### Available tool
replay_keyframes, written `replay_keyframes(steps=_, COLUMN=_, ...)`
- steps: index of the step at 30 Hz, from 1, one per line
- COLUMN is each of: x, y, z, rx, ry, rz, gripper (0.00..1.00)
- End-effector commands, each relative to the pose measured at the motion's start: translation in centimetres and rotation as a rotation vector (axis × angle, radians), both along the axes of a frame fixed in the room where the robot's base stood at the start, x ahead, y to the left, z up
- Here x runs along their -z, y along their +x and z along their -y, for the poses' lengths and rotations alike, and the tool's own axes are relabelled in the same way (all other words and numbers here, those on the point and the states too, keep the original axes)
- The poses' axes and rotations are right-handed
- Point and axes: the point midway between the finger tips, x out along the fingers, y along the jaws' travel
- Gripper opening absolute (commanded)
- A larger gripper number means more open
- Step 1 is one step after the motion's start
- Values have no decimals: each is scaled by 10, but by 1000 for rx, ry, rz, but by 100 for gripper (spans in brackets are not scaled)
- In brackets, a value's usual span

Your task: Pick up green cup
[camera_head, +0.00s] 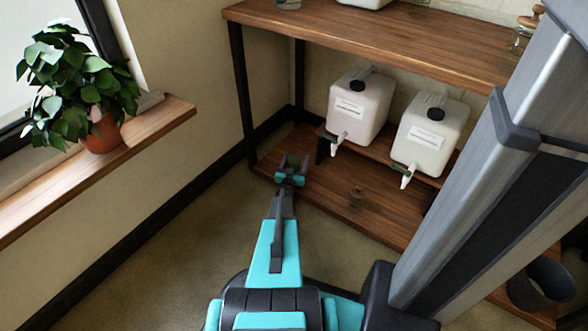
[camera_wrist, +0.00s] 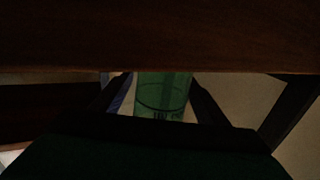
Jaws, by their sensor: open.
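The green cup (camera_wrist: 163,92) shows in the dim wrist view as a translucent green cylinder with a dark curved line and lettering low on it. It sits in the gap between the two dark fingers of my gripper (camera_wrist: 160,100). The fingers are open, and I cannot tell whether either touches the cup. Dark wood covers the top of the wrist view, and the cup's upper part is cut off there. In the head view my gripper (camera_head: 293,163) is at the left end of the lower wooden shelf. I cannot make out the cup clearly in that view.
Two white containers with taps (camera_head: 360,108) (camera_head: 431,133) stand on a raised board above the lower shelf (camera_head: 325,185). The upper shelf (camera_head: 380,40) overhangs, with a black leg (camera_head: 241,95) at left. A potted plant (camera_head: 101,132) is left.

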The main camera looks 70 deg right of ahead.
Motion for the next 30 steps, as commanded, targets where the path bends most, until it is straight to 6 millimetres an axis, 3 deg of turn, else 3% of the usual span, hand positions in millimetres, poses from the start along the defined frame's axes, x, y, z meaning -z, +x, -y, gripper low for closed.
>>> replay_keyframes(steps=11, x=0, y=0, z=-1, rx=0, ry=0, rz=0, gripper=68)
replay_keyframes(steps=19, x=0, y=0, z=-1, rx=0, ry=0, rz=0, gripper=26)
replay_keyframes(steps=30, x=-3, y=0, z=-1, rx=0, ry=0, rz=0, gripper=24)
